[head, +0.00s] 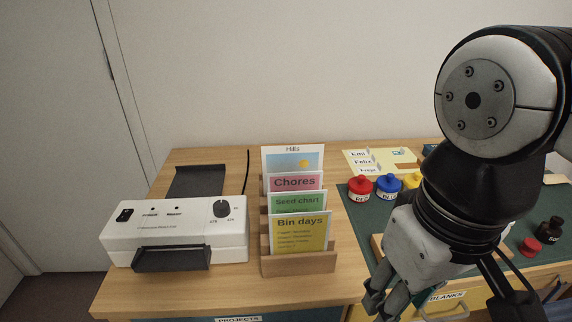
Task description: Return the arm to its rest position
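My arm comes in from the right edge and bends down over the desk. My gripper (384,299) is at its lower end, in front of the green mat (358,211) and near the desk's front edge. Its fingers point down and reach toward the bottom of the picture. I cannot tell whether they are open or shut. Nothing is clearly seen between them.
A white laminator (185,230) stands at left. A wooden rack (290,264) holds upright cards, with "Bin days" (300,234) in front. A dark bottle (549,232) and red cap (530,246) are at right.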

